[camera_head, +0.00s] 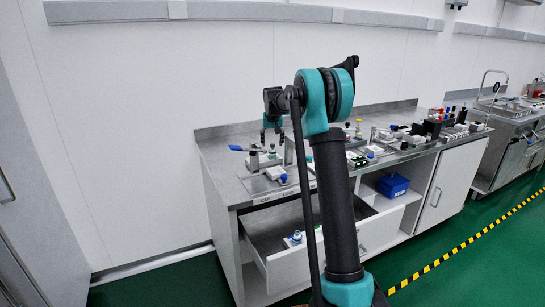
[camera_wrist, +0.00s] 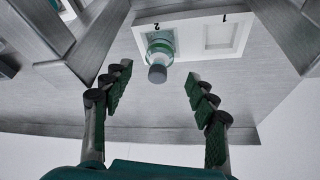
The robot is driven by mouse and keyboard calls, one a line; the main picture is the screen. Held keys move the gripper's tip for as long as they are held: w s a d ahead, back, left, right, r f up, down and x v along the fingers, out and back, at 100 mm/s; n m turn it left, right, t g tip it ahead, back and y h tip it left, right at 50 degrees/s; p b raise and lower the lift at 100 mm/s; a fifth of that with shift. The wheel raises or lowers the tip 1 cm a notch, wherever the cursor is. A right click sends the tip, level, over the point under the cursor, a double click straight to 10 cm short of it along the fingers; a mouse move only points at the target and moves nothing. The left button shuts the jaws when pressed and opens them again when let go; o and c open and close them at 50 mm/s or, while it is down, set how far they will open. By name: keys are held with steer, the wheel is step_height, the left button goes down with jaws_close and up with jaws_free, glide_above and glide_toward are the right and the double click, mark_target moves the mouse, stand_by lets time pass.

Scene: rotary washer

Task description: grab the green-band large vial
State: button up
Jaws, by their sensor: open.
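The green-band large vial (camera_wrist: 160,47), clear with a grey cap, shows in the wrist view. It stands at the slot marked 2 of a white holder (camera_wrist: 237,20). My gripper (camera_wrist: 158,78) is open, with its green-padded fingers to the left and right of the vial's cap. No finger visibly touches the vial.
The grey bench (camera_head: 222,168) carries several small items to the right of my arm. An open drawer (camera_head: 275,232) sticks out below, with small items inside. A blue box (camera_head: 393,186) sits on the lower shelf. The holder's slot 1 (camera_wrist: 222,36) looks empty.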

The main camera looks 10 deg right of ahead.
mark_target(273, 144)
steer(key=x, duration=0.4)
steer(key=shift+w+d+f, duration=0.1)
steer(key=shift+d+f, duration=0.05)
steer(key=shift+f, duration=0.2)
steer(key=c, duration=1.2)
